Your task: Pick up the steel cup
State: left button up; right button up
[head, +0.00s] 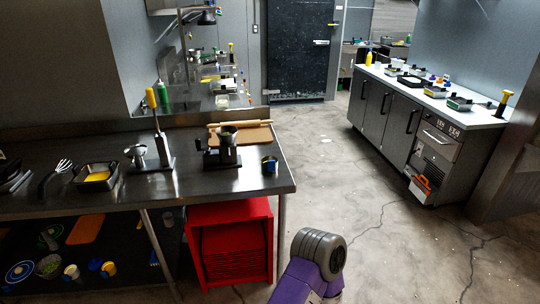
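A small steel-looking cup (269,164) with blue on its side stands near the right end of the steel table (215,184). I cannot tell for sure that it is the steel cup, as a wider metal vessel (228,148) sits in a dark stand just left of it. Another small metal vessel (137,152) is further left, by a press-like device. A purple and grey link of my own arm shows at the bottom centre, well below and right of the table's end. Neither gripper is in view.
A rolling pin (237,123) and wooden board lie behind the cup. A steel pan (97,177) with yellow contents is at the left. A red cabinet (232,212) stands under the table. The floor (375,235) is open to the right, up to a white-topped counter (433,97).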

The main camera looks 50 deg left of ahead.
aim_at(269, 163)
jog(key=u, duration=0.75)
jog(key=i, duration=1.4)
jog(key=u, duration=1.3)
